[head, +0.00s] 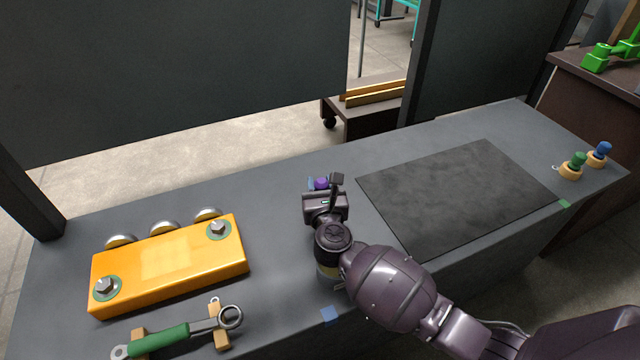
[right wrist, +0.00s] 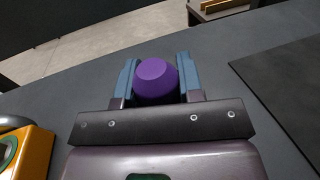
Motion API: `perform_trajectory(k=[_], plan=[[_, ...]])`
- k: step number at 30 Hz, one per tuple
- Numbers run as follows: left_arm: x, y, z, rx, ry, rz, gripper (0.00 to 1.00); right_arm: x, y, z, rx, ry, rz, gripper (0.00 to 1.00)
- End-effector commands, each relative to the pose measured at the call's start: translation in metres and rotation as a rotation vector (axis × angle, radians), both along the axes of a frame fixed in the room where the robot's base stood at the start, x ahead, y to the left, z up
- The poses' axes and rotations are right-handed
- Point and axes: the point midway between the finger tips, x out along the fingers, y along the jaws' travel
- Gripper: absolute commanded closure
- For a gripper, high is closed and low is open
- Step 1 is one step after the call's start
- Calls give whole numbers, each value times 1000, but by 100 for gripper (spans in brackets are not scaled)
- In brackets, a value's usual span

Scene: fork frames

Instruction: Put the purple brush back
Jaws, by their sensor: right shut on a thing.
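The purple brush shows as a rounded purple knob (head: 321,183) at my right gripper (head: 322,184), above the middle of the grey bench. In the right wrist view the purple brush (right wrist: 155,82) sits between the two blue fingers of my right gripper (right wrist: 155,80), which are shut on it. Its lower part is hidden. A small yellowish thing (head: 327,272) shows just beside my right wrist, mostly hidden by it; I cannot tell what it is. My left gripper is not in view.
A green-topped piece (head: 578,160) and a blue-topped piece (head: 603,149) stand on tan bases at the right. A dark mat (head: 455,195) lies right of the gripper. A yellow block (head: 165,262) and a green-handled wrench (head: 160,339) are left. Bench between is clear.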

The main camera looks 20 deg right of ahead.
Motion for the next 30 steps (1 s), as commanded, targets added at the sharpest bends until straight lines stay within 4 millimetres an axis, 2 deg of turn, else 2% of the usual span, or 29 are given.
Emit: perform_trajectory(k=[1,5,13,17,23,30], plan=[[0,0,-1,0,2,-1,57,0,0,-1,0,1,0,61],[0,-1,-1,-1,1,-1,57,0,0,0,0,0,0,41],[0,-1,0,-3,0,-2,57,0,0,0,0,0,0,40],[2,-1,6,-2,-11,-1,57,0,0,7,-2,-3,1,40],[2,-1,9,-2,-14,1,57,-29,6,5,2,1,0,40],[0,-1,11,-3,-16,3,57,-72,16,4,2,2,0,40]])
